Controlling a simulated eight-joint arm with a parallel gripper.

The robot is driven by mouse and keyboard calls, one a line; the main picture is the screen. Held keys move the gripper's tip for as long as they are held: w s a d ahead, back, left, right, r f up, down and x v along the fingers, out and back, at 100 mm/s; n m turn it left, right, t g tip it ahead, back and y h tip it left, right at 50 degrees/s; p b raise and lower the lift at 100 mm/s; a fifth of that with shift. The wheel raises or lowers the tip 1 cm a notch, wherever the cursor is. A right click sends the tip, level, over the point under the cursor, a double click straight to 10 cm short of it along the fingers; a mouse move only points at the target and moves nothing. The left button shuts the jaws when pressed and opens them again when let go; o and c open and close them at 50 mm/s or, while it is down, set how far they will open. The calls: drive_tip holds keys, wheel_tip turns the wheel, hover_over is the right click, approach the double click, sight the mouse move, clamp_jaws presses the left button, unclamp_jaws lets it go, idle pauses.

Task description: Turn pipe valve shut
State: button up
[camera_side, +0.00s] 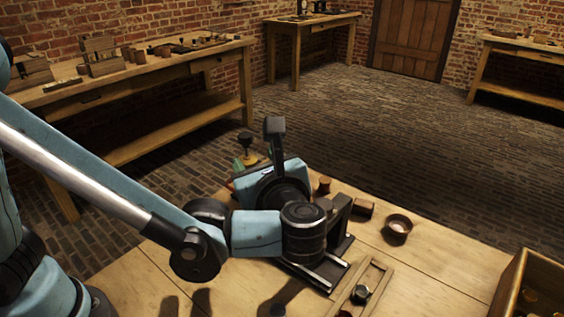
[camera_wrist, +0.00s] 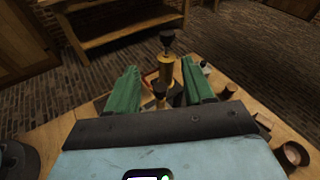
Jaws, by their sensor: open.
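A brass post with a dark knob on top (camera_wrist: 167,66) stands beyond my gripper in the wrist view, framed between the fingers. A similar dark-topped piece (camera_wrist: 160,92) shows nearer, also between them. I cannot tell which of these is the pipe valve. In the side view a dark knob on a brass stem (camera_side: 246,147) rises just beyond my gripper (camera_side: 240,167), which is mostly hidden by my wrist. In the wrist view my gripper (camera_wrist: 160,78) has its green fingers wide apart. I see no contact with either post, though their lower parts are hidden.
The wooden worktable (camera_side: 430,270) holds a round brown cup (camera_side: 398,228), a small wooden block (camera_side: 363,208) and a framed wooden piece (camera_side: 362,290) near my wrist. A wooden crate (camera_side: 535,285) stands at the right edge. Table between cup and crate is clear.

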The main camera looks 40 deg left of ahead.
drive_tip(key=s+a+n+g+h, duration=0.1)
drive_tip(key=s+a+n+h, duration=0.2)
drive_tip(key=a+n+h, duration=0.55)
drive_tip(key=s+a+n+g+h, duration=0.15)
drive_tip(key=a+n+h, duration=0.25)
drive_tip(key=n, duration=1)
wheel_tip(320, 180, down, 5)
drive_tip(key=t, duration=0.1)
drive_tip(key=shift+w+a+r+g, duration=0.75)
drive_tip(key=shift+w+r+g, duration=2.8)
drive_tip(key=shift+w+r, duration=4.3)
wheel_tip(320, 180, down, 8)
drive_tip(key=shift+r, duration=0.1)
wheel_tip(320, 180, up, 10)
